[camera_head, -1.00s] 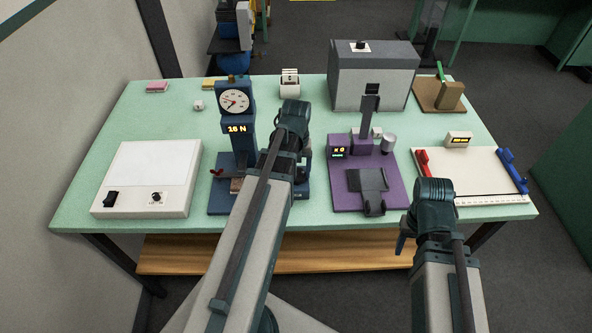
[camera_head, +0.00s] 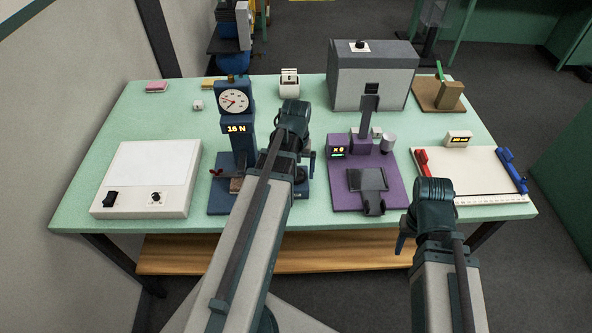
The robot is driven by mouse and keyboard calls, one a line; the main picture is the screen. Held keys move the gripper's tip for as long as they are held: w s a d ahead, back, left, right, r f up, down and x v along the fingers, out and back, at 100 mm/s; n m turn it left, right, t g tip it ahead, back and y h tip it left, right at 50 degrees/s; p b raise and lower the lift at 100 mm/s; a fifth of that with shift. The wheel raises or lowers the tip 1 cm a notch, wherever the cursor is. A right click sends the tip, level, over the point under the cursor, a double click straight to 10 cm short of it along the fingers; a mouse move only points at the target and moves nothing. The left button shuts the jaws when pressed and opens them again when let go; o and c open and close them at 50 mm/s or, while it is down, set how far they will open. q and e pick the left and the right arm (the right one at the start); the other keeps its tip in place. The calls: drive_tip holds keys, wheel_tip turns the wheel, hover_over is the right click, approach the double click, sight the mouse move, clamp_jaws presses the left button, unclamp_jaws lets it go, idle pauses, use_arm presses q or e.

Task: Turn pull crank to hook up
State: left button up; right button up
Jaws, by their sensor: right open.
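The blue pull tester (camera_head: 238,140) stands left of the table's middle, with a round white dial (camera_head: 234,101) and a yellow lit readout (camera_head: 237,129) that seems to say 16 N. A small red part (camera_head: 216,172) shows low on its left side. My left arm crosses in front of the tester's right side. It hides the crank, if it is there, and most of my left gripper, so I cannot see its jaws. My right gripper (camera_head: 402,240) is open and empty in front of the table's front edge, mostly hidden behind its own wrist.
A purple device (camera_head: 338,190) with a small readout stands right of my left arm. A white box (camera_head: 150,170) with a switch and knob is at left. A grey box (camera_head: 372,80) stands at the back. A white board (camera_head: 468,165) with red and blue clamps is at right.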

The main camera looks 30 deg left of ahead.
use_arm(q)
drive_tip(key=shift+r, duration=0.1)
use_arm(e)
drive_tip(key=shift+r, duration=0.1)
use_arm(q)
wheel_tip(320, 180, up, 14)
drive_tip(key=p, duration=1.3)
drive_tip(key=shift+f+p, duration=0.2)
drive_tip(key=shift+p, duration=0.2)
use_arm(e)
wheel_tip(320, 180, up, 14)
drive_tip(key=shift+f, duration=0.2)
